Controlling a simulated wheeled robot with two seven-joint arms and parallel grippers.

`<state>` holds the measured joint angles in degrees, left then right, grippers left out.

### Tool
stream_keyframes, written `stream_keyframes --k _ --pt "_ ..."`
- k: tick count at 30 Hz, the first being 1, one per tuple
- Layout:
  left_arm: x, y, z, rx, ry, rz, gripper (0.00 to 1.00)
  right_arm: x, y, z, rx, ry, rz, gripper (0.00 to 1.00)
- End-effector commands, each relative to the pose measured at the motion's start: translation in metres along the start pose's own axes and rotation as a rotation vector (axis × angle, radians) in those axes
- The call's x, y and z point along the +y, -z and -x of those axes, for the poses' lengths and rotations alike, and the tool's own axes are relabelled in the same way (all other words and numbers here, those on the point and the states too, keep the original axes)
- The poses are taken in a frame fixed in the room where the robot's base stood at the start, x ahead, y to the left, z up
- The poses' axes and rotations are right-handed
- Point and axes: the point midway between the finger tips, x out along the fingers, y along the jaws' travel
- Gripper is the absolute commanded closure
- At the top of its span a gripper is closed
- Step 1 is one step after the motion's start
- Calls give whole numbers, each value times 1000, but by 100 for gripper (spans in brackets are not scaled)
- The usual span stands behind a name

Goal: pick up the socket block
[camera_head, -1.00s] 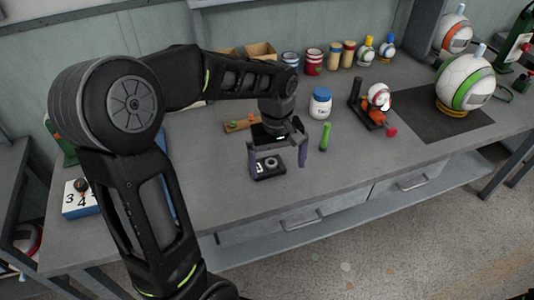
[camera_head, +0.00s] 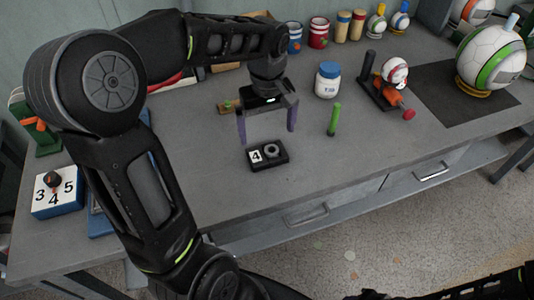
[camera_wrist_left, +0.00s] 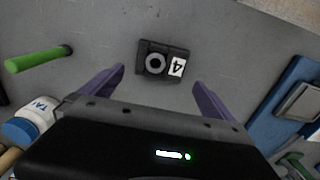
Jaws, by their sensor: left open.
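The socket block (camera_head: 281,160) is a small black block with a grey ring and a white label reading 4. It lies flat on the grey bench near the front edge. In the left wrist view the socket block (camera_wrist_left: 150,68) sits beyond the fingertips, roughly between their lines. My left gripper (camera_head: 266,133) is open and empty, its purple fingers pointing down above and behind the block, apart from it. The fingers also show in the left wrist view (camera_wrist_left: 158,76). My right gripper is not visible; part of a dark arm shows at the lower right.
A green peg (camera_head: 334,119) stands right of the block, with a white jar (camera_head: 327,80) behind it. A small press-like device (camera_head: 383,90) and a dark mat (camera_head: 455,95) lie further right. A numbered dial box (camera_head: 57,194) is at left. The bench around the block is clear.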

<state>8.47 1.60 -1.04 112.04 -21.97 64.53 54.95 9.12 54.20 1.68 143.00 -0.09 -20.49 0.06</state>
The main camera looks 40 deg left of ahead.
Motion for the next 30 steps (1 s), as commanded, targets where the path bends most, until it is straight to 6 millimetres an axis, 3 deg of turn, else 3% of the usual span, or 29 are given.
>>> stream_keyframes --k 6,17,27,30 --pt "-1 0 -21 -2 2 0 0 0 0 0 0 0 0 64" --pt "-1 -1 -26 -2 3 0 0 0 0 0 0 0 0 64" --pt "-2 -2 -70 -3 4 0 0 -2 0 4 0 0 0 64" --pt "-2 -1 -74 -1 2 0 0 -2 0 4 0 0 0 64"
